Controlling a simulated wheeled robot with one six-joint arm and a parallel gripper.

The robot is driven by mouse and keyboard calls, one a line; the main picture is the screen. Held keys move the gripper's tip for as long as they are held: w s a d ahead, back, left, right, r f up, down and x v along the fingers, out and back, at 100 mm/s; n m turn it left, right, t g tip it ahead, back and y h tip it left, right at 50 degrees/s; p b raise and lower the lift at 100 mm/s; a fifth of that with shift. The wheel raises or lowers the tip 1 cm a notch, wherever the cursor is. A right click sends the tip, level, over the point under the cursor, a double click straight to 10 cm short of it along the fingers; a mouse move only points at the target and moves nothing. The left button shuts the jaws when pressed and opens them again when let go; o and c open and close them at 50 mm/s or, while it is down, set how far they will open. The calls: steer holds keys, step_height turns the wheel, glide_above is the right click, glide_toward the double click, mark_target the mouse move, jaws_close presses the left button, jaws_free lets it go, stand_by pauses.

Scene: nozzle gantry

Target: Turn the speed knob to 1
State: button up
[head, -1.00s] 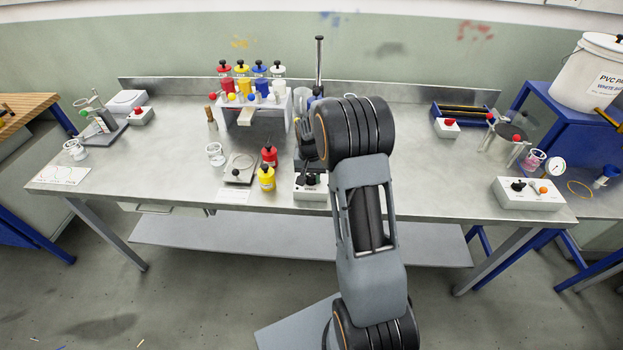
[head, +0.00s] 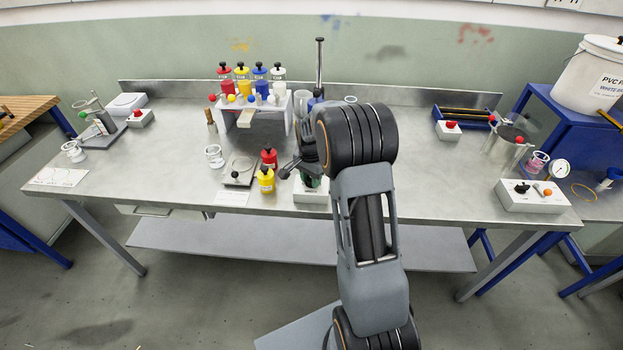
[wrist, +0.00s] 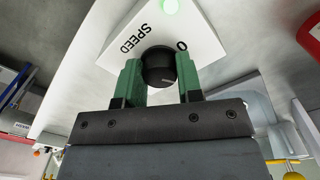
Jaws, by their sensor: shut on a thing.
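The speed knob (wrist: 158,66) is black and round, on a white control box (wrist: 190,30) lettered "SPEED" and "0" in the wrist view. A green light (wrist: 169,6) glows on the box. My gripper (wrist: 158,72) has a green finger on each side of the knob and is shut on it. The knob's pointer mark cannot be made out, and I see no "1". In the head view the control box (head: 309,197) stands at the table's front edge, with my gripper (head: 312,182) over its top, partly hiding it and the knob.
A yellow bottle (head: 266,181) and a red bottle (head: 269,158) stand just left of the control box. A small scale-like plate (head: 238,172) lies farther left. A rack (head: 247,118) with coloured bottles is behind.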

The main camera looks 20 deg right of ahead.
mark_target(310, 178)
stand_by(0.4)
steer(key=o, duration=0.9)
steer(key=shift+r, duration=0.1)
step_height(310, 178, up, 14)
steer(key=shift+w+f+b, duration=0.1)
steer(key=shift+f+b, duration=0.1)
steer(key=shift+b, duration=0.15)
steer(key=s+a+n+t, duration=0.1)
steer(key=s+a+n, duration=0.2)
steer(key=s, duration=0.4)
steer(key=s+a+n+t, duration=0.1)
steer(key=s+a+n, duration=0.3)
steer(key=s, duration=0.3)
steer(key=s+a+n+t, duration=0.2)
steer(key=s+n, duration=0.3)
steer(key=s, duration=0.3)
steer(key=shift+s+a, duration=0.1)
steer(key=shift+a, duration=0.55)
